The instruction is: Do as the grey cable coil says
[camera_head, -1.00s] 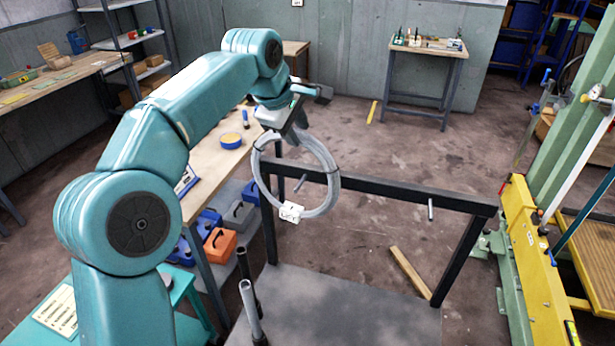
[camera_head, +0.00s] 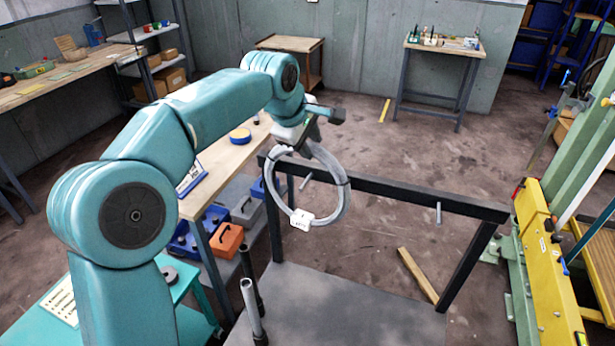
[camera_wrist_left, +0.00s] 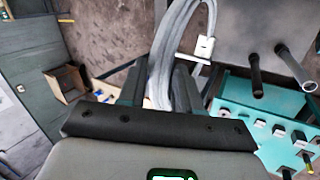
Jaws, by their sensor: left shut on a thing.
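A grey cable coil (camera_head: 344,195) hangs as an upright ring from my left gripper (camera_head: 300,142), which is shut on its top. A white tag (camera_head: 301,219) sits at its lower left; its writing is too small to read. In the left wrist view the coil (camera_wrist_left: 178,38) runs between the fingers of the gripper (camera_wrist_left: 160,88), and the tag (camera_wrist_left: 205,46) shows too. Behind the coil is a black frame (camera_head: 400,192) with a left peg (camera_head: 305,182), seen through the ring, and a right peg (camera_head: 438,213). I cannot tell how far the coil is from the left peg. My right gripper is not in view.
Two upright posts, one grey-tipped (camera_head: 252,308), stand at the grey platform (camera_head: 340,305). A wooden bench (camera_head: 225,165) with an orange box (camera_head: 227,240) below is at the left. A yellow and green machine (camera_head: 548,265) stands right. A plank (camera_head: 418,275) lies by the frame.

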